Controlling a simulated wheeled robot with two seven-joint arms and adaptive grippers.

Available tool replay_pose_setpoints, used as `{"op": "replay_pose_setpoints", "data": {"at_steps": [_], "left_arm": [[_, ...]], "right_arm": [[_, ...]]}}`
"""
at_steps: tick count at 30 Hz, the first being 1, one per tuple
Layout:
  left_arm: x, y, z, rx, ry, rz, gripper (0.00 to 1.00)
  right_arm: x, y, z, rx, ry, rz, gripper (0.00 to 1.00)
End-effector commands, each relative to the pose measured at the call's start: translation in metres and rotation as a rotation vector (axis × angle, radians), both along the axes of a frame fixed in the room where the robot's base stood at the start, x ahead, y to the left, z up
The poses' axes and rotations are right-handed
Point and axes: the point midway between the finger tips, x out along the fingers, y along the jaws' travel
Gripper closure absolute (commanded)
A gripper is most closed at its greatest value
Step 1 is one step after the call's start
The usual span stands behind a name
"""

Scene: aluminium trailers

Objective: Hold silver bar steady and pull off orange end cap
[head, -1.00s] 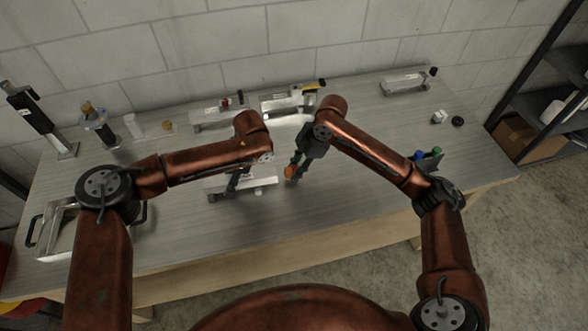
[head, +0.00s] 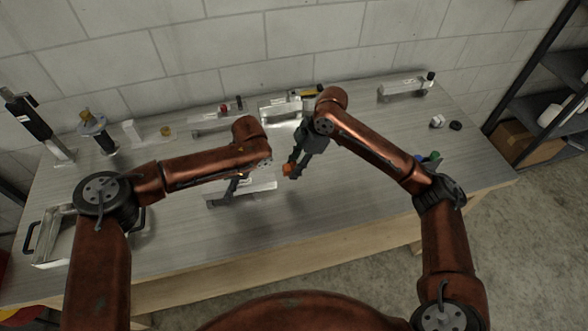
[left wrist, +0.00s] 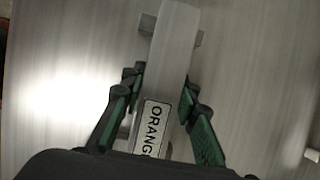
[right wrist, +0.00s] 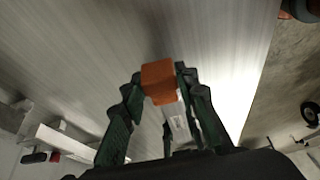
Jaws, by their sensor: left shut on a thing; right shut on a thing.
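The silver bar (head: 262,186) lies low over the table in the middle. In the left wrist view the bar (left wrist: 174,45) carries an "ORANG…" label and passes between the fingers of my left gripper (left wrist: 160,92), which is shut on it. Grey supports show beneath it. The orange end cap (head: 289,170) is at the fingertips of my right gripper (head: 292,164), just right of the bar's right end. In the right wrist view the cap (right wrist: 158,80) sits between the fingers, with a silver piece behind it. I cannot tell whether cap and bar are joined.
Behind, near the wall, are more silver bars on stands, one at the far right (head: 404,87). A metal tray with black handles (head: 56,222) stands at the left front. The front right tabletop is clear.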

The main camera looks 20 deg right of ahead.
Motion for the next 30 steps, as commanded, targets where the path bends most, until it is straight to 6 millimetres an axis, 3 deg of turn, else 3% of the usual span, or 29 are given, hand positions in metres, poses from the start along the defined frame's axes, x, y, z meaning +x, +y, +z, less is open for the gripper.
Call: {"op": "replay_pose_setpoints", "data": {"at_steps": [21,30], "left_arm": [[0.000,0.000,0.000,0.000,0.000,0.000,1.00],[0.000,0.000,0.000,0.000,0.000,0.000,1.00]], "right_arm": [[0.000,0.000,0.041,0.001,-0.002,0.000,0.95],[0.000,0.000,0.045,0.001,0.000,0.001,0.95]]}}
